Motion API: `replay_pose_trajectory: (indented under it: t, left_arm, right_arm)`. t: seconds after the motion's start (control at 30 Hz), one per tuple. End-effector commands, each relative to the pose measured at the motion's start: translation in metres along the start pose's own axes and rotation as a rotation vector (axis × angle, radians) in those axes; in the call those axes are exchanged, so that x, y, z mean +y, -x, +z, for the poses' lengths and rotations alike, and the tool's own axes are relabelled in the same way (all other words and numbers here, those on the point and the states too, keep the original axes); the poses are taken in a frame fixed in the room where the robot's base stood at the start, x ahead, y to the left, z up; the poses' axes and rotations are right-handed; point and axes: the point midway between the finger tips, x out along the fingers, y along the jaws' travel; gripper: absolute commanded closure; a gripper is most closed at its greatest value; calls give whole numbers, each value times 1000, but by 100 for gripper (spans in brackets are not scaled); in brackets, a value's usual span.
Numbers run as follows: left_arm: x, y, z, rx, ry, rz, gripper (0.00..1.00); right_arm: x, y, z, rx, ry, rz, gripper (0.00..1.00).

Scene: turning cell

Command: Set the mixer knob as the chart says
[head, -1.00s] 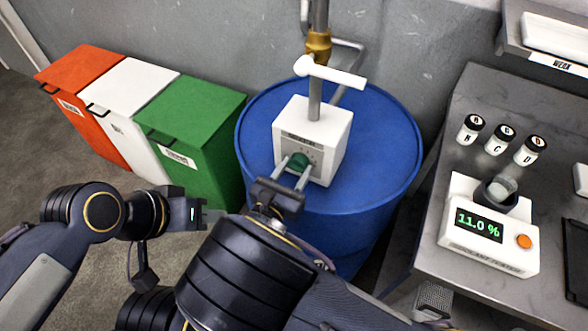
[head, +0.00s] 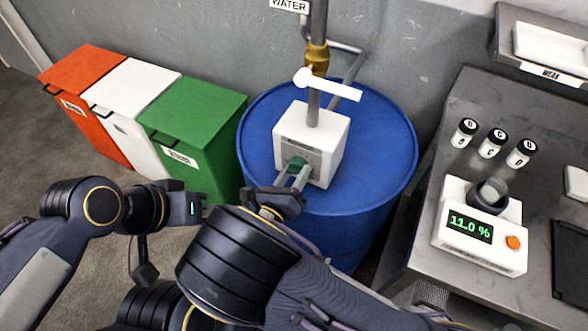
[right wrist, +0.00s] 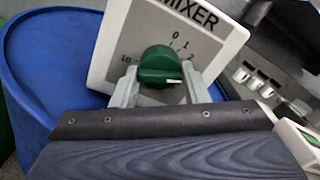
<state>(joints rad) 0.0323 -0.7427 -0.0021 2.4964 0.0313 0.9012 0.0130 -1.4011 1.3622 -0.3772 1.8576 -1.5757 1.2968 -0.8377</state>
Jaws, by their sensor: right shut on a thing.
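The mixer (head: 312,142) is a white box on top of a blue drum, with a grey dial face on its front. Its green knob (right wrist: 160,66) shows in the right wrist view, with 0, 1, 2 and 10 readable around it. A white mark on the knob is toward its lower right, beyond the 2; the numbers there are hidden. My right gripper (head: 290,176) is shut on the knob, one finger on each side, as the right wrist view also shows. My left gripper (head: 199,208) is empty, in front of the green bin; its opening is unclear. No chart is recognisable.
The blue drum (head: 385,150) carries the mixer, with a pipe and white lever (head: 327,85) above. A tester (head: 480,235) reading 11.0 % and several small bottles (head: 491,144) are on the bench at right. Orange, white and green bins (head: 195,125) stand left.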

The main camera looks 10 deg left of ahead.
Motion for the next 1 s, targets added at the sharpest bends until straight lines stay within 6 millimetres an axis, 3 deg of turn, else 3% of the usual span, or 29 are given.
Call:
replay_pose_trajectory:
  t: [0.4, 1.0]
  left_arm:
    - [6, 14, -7, 0, 0, 0, 64]
    - [7, 15, -8, 0, 0, 0, 64]
  right_arm:
    - [-1, 0, 2, -1, 251, 1, 82]
    - [0, 0, 1, -2, 312, 1, 82]
